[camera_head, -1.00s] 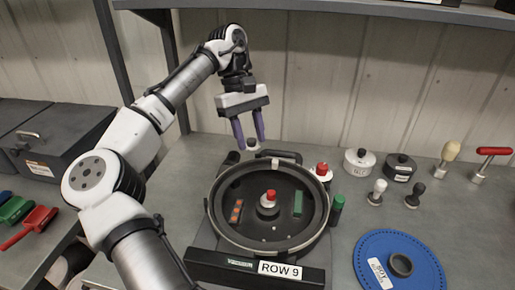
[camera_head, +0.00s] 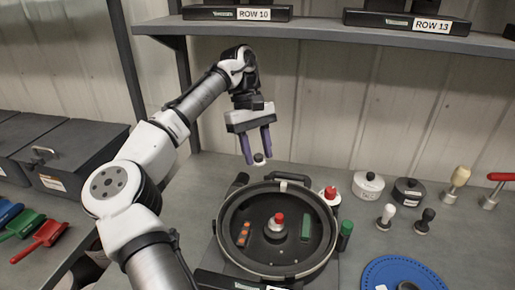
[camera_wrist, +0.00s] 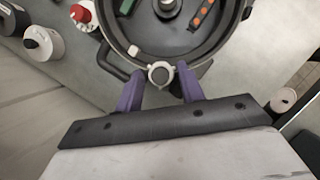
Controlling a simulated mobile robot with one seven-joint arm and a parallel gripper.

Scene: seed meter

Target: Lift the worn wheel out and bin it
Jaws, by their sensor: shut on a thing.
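The round black seed meter (camera_head: 324,254) stands open on the bench, with a red-topped hub (camera_head: 277,222) at its centre, an orange-dotted strip at left and a green strip at right inside. My gripper (camera_head: 258,157) is above and just behind its far rim, fingers pointing down. Its purple fingers are shut on a small round wheel-like piece (camera_wrist: 160,73), pale with little lugs in the wrist view. The same piece (camera_head: 259,158) looks small and dark in the head view. I cannot make out wear on it, or whether it touches the rim. No bin is clearly recognisable.
A red-topped knob (camera_head: 330,195), white pot (camera_head: 368,185), black pot (camera_head: 408,191) and several handled tools stand to the right. A blue perforated disc (camera_head: 385,272) lies at front right. Dark lidded boxes (camera_head: 84,157) and coloured scoops (camera_head: 42,240) are at left. A shelf (camera_head: 320,33) runs above.

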